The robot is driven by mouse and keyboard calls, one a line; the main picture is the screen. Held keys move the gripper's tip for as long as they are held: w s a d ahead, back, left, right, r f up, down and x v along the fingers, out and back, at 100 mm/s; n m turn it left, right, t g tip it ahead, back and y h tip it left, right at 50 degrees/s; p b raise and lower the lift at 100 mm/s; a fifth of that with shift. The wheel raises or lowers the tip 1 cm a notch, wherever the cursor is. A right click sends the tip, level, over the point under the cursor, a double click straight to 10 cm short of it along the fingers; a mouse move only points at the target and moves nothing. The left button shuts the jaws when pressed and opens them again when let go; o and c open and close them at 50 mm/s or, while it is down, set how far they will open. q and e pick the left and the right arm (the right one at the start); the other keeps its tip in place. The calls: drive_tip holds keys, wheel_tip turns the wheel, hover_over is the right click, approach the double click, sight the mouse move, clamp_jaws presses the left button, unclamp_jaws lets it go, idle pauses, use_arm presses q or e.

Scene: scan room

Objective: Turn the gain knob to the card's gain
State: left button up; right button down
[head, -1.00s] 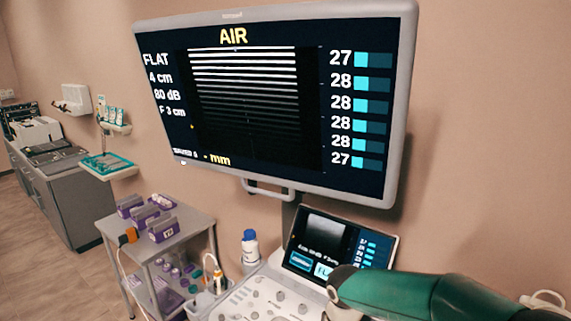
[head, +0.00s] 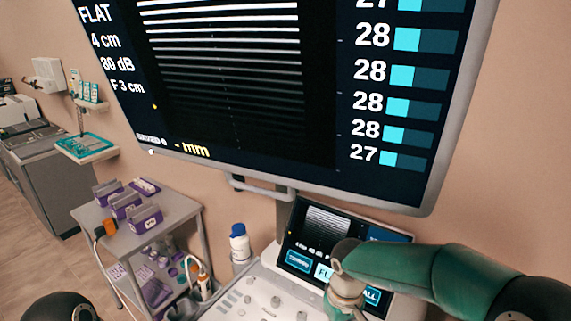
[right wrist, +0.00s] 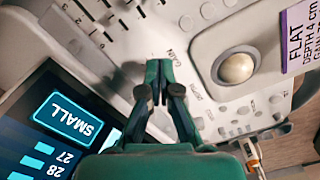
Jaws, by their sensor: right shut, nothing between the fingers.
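The card (right wrist: 302,38) shows at the right edge of the right wrist view, with a purple strip and the words FLAT, DEPTH 4 cm and a GAIN line that is cut off. Several round knobs (right wrist: 185,22) sit on the light console panel (head: 235,301); I cannot tell which is the gain knob. The big monitor (head: 325,140) reads FLAT, 4 cm, 80 dB, F 3 cm. My right gripper (right wrist: 158,72) is shut and empty over the panel, its tips close to a dark part beneath; contact is unclear. My left gripper is out of view.
A touch screen (head: 310,236) stands behind the panel, partly hidden by my right arm. A trackball (right wrist: 236,68) lies right of my fingers, sliders (right wrist: 95,28) to their left. A white bottle (head: 239,243) and a trolley (head: 185,208) with purple boxes stand left of the console.

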drive_tip(key=shift+a+f+b, duration=0.1)
drive_tip(key=shift+f+b, duration=1.1)
drive_tip(key=shift+f, duration=0.7)
drive_tip(key=shift+w, duration=0.25)
drive_tip(key=shift+w+d, duration=0.15)
drive_tip(key=shift+d, duration=0.05)
drive_tip(key=shift+s+d, duration=0.1)
drive_tip(key=shift+s, duration=0.25)
wheel_tip(320, 180, up, 6)
drive_tip(key=p, duration=0.4)
drive_tip(key=shift+r, duration=0.1)
